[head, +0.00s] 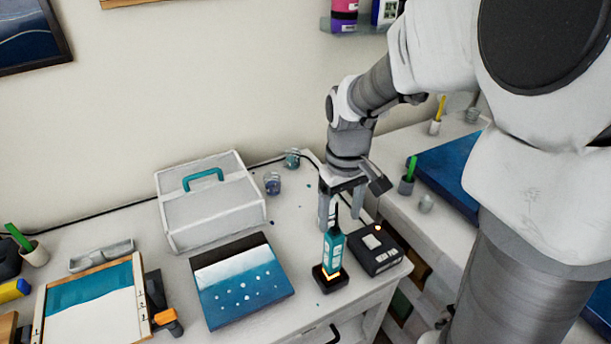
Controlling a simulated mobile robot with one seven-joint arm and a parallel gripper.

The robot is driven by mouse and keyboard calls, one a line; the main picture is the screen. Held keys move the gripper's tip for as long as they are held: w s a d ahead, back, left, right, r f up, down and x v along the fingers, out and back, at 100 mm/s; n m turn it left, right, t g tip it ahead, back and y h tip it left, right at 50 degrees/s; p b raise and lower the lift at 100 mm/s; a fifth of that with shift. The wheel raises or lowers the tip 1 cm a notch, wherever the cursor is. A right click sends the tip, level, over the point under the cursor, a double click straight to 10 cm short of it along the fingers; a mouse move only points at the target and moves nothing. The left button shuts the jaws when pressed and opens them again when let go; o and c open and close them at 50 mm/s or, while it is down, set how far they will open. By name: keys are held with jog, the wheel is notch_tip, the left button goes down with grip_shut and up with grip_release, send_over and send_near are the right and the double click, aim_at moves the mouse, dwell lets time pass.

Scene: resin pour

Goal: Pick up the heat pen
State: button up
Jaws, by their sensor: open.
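The heat pen looks to be the teal upright tool (333,249) with a dark pointed tip, standing in a small black base (330,279) that glows orange, near the table's front right. My gripper (342,208) points down just above and behind the pen's upper end, with its fingers apart. The pen's tip overlaps the gap between the fingers in the picture. I cannot tell whether the fingers touch the pen. Part of the gripper is hidden behind the pen's tip.
A dark box with a button (374,249) stands close to the right of the pen. A blue and white painted panel (241,284) lies to the left. A white case with a teal handle (209,205) stands behind it. Small jars (273,184) stand at the back.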

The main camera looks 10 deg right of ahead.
aim_at(338, 230)
notch_tip(338, 230, down, 4)
jog(key=shift+f, duration=0.1)
jog(key=shift+w+a+f, duration=0.15)
jog(key=shift+w+f, duration=0.05)
jog(key=shift+f, duration=1.05)
jog(key=shift+w+a+f, duration=0.1)
jog(key=shift+w+f, duration=0.05)
jog(key=shift+f, duration=1.1)
jog(key=shift+c, duration=0.2)
grip_shut()
